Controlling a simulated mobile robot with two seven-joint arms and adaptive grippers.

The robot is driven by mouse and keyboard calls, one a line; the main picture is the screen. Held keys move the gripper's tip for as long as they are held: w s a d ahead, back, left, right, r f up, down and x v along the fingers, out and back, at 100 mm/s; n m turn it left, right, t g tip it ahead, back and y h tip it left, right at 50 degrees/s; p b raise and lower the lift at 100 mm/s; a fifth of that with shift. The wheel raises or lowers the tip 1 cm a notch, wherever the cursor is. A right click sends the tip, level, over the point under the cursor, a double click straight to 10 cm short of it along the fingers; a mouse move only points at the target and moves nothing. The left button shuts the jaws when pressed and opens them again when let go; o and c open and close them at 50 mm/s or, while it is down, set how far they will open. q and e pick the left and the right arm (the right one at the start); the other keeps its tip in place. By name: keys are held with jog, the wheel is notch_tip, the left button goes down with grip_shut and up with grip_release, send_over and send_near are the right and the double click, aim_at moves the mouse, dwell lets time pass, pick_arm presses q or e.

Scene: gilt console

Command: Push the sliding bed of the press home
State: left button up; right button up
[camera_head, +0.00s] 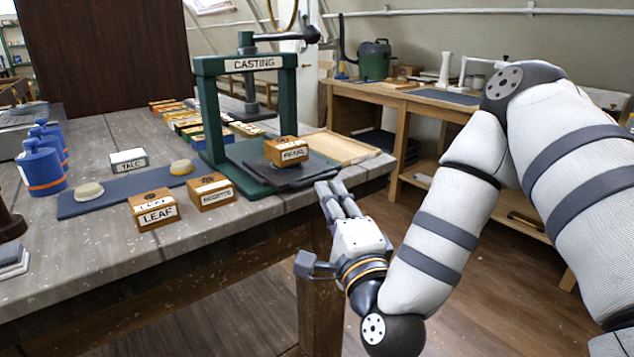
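The press (205,105) is a green frame labelled CASTING, with a dark lever on top, standing near the table's right end. Its bed (318,168), a dark flat slab, juts out at the front right of the frame. A wooden block labelled PEARL (287,153) sits on the bed. My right gripper (318,224) is just in front of the bed, at the table edge. Its two long fingers point up toward the slab and its thumb is spread away to the left; it looks open and empty. I cannot tell whether the fingertips touch the bed. My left gripper is out of view.
Blocks labelled LEAF (155,215) and ROSETTE (213,193) stand left of the press, by a dark mat (120,200) with pale discs. A white TALC box (129,161) and blue bottles (42,168) stand farther left. A shallow wooden tray (352,155) lies right of the press.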

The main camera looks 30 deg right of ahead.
aim_at(321, 180)
pick_arm(q)
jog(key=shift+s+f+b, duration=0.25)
jog(key=shift+b, duration=0.05)
pick_arm(e)
jog(key=shift+x, duration=3.25)
grip_shut()
jog(key=shift+w+a+b, duration=0.2)
jog(key=shift+w+b, duration=0.2)
jog(key=shift+w, duration=1.95)
grip_release()
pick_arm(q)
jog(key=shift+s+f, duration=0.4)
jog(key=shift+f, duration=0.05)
